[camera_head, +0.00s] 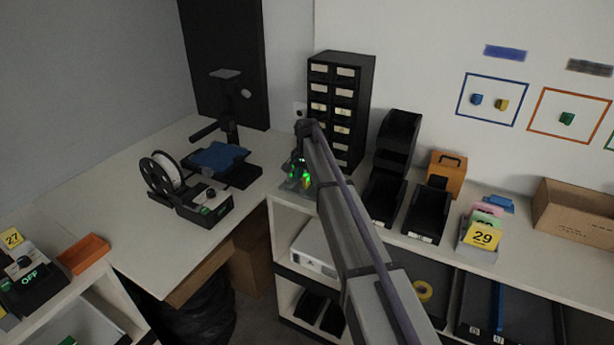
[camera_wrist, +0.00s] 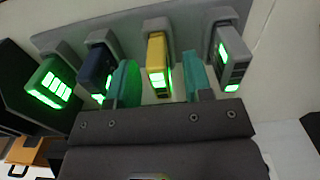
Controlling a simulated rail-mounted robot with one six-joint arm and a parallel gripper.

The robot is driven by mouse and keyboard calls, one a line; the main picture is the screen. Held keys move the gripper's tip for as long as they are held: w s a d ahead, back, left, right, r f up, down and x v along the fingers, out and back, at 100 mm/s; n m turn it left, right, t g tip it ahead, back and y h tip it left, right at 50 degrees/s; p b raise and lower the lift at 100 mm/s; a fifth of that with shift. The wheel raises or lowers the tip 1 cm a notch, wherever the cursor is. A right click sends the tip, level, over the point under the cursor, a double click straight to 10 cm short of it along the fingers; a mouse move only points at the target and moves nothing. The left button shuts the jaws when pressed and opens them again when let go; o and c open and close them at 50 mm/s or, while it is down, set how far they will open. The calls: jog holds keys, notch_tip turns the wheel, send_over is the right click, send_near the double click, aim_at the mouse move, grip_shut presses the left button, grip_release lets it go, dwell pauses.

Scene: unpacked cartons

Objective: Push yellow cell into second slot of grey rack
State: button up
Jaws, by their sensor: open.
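The grey rack (camera_wrist: 75,33) spans the top of the wrist view and holds several cells with lit green windows. From left to right they are a green cell (camera_wrist: 52,85), a dark blue cell (camera_wrist: 95,65), the yellow cell (camera_wrist: 157,52) and a grey cell (camera_wrist: 233,62). The yellow cell is in a grey holder, third from the left in the picture. My gripper (camera_wrist: 160,78) is open, with one teal finger on each side of the yellow cell. Whether the fingers touch it, and how deep it sits, I cannot tell. In the head view my arm partly hides the rack.
A tall black drawer cabinet (camera_head: 354,75) stands behind the rack. Black bins (camera_head: 428,213) and an orange box (camera_head: 449,170) are to the right on the shelf top. A printer-like device (camera_head: 219,158) and a spool (camera_head: 163,173) stand on the left table.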

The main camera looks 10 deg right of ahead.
aim_at(307, 174)
notch_tip(307, 174, up, 11)
jog(key=p, duration=1.1)
jog(key=s+f+n+b, duration=0.2)
jog(key=s+n, duration=0.5)
jog(key=s, duration=3.3)
jog(key=shift+f+n+b, duration=0.3)
jog(key=shift+n+b, duration=0.05)
jog(key=shift+n, duration=0.05)
jog(key=shift+s, duration=0.1)
